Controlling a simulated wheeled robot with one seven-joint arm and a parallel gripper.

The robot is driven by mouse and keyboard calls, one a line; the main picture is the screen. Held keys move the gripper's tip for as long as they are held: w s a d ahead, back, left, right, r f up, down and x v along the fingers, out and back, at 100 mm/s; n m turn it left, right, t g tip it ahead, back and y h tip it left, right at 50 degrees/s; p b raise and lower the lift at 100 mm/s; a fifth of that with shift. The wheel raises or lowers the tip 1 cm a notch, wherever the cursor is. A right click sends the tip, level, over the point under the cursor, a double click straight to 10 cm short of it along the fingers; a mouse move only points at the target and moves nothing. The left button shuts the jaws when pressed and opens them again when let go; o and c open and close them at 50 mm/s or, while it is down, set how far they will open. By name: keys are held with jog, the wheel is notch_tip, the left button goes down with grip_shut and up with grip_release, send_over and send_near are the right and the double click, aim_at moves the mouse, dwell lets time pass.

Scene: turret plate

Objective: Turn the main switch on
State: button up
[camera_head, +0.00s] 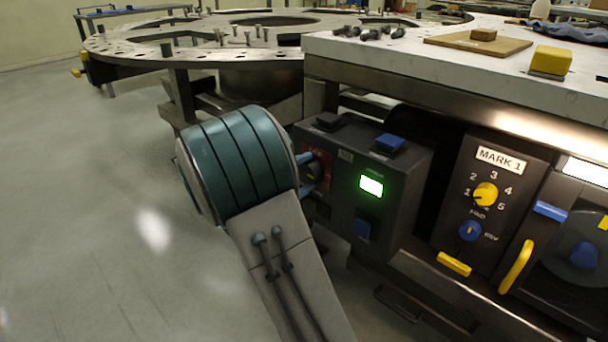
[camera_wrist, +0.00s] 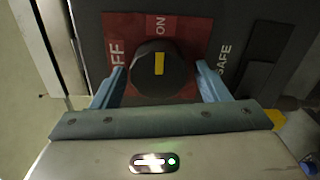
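The main switch is a round black knob with a yellow bar (camera_wrist: 159,68) on a red plate (camera_wrist: 195,45) marked OFF and ON. In the wrist view the yellow bar stands upright and lines up with the word ON above it; OFF is to its left. My gripper (camera_wrist: 162,86) is open, with one blue finger on each side of the knob. Gaps seem to show between the fingers and the knob. In the head view my gripper (camera_head: 306,172) reaches the red plate on the side of the dark control box (camera_head: 400,190), and the knob is mostly hidden.
The box carries a lit green display (camera_head: 371,185) and a blue button (camera_head: 390,142). To its right is a MARK 1 panel with a yellow dial (camera_head: 486,194). The white worktop (camera_head: 400,55) overhangs above. Open floor lies to the left.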

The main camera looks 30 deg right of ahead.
jog(key=shift+a, duration=0.1)
jog(key=p+v, duration=0.3)
jog(key=v, duration=1)
jog(key=shift+s+a+p, duration=0.15)
jog(key=shift+a+p, duration=0.15)
jog(key=shift+p, duration=0.1)
